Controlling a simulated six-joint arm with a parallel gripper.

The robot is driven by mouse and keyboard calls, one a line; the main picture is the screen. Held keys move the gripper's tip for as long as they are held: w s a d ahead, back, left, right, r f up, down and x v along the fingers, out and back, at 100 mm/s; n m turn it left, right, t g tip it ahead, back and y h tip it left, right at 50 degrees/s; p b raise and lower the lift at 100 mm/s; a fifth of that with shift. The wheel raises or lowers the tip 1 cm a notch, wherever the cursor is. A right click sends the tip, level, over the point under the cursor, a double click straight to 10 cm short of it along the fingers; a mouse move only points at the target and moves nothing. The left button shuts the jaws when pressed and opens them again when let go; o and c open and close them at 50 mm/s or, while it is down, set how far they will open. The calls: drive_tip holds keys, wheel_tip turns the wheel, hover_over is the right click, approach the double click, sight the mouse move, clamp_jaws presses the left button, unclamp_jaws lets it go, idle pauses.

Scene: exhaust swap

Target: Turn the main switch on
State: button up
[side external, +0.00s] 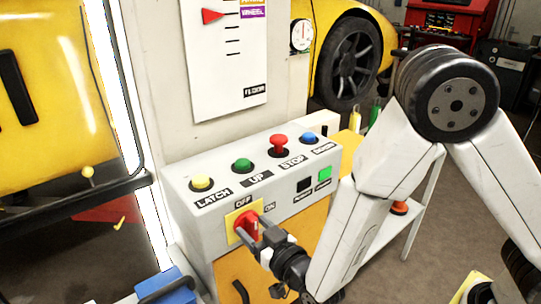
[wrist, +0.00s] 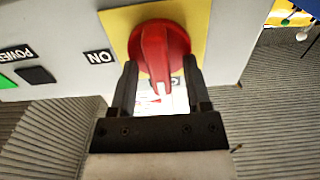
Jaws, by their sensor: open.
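The main switch is a red rotary knob (side external: 243,224) on a yellow plate (side external: 232,220), on the front of the control box. OFF is printed above it and ON to its right. In the wrist view, turned about upside down, the knob (wrist: 158,45) has its ridge pointing down toward a mostly hidden label, and ON is at left. My gripper (wrist: 160,85) is open, one finger on each side of the ridge. I cannot tell whether either finger touches it. The gripper also shows in the side view (side external: 264,230), reaching the knob from the lower right.
The box (side external: 255,192) has yellow, green, red and blue buttons on top. A black square (side external: 304,185) and a green square (side external: 325,174) are on its front, right of the switch. A blue object (side external: 165,288) is at lower left. A yellow car (side external: 335,40) stands behind.

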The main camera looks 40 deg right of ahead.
drive_tip(key=shift+c, duration=0.2)
clamp_jaws()
drive_tip(key=shift+m, duration=0.4)
drive_tip(key=m, duration=0.3)
drive_tip(key=shift+d+m, duration=0.15)
drive_tip(key=shift+m, duration=0.15)
drive_tip(key=m, duration=0.4)
drive_tip(key=shift+d+f+m, duration=0.1)
drive_tip(key=shift+m, duration=0.2)
drive_tip(key=m, duration=0.4)
drive_tip(key=shift+f, duration=0.1)
drive_tip(key=shift+d+f+m, duration=0.1)
drive_tip(key=shift+m, duration=2.4)
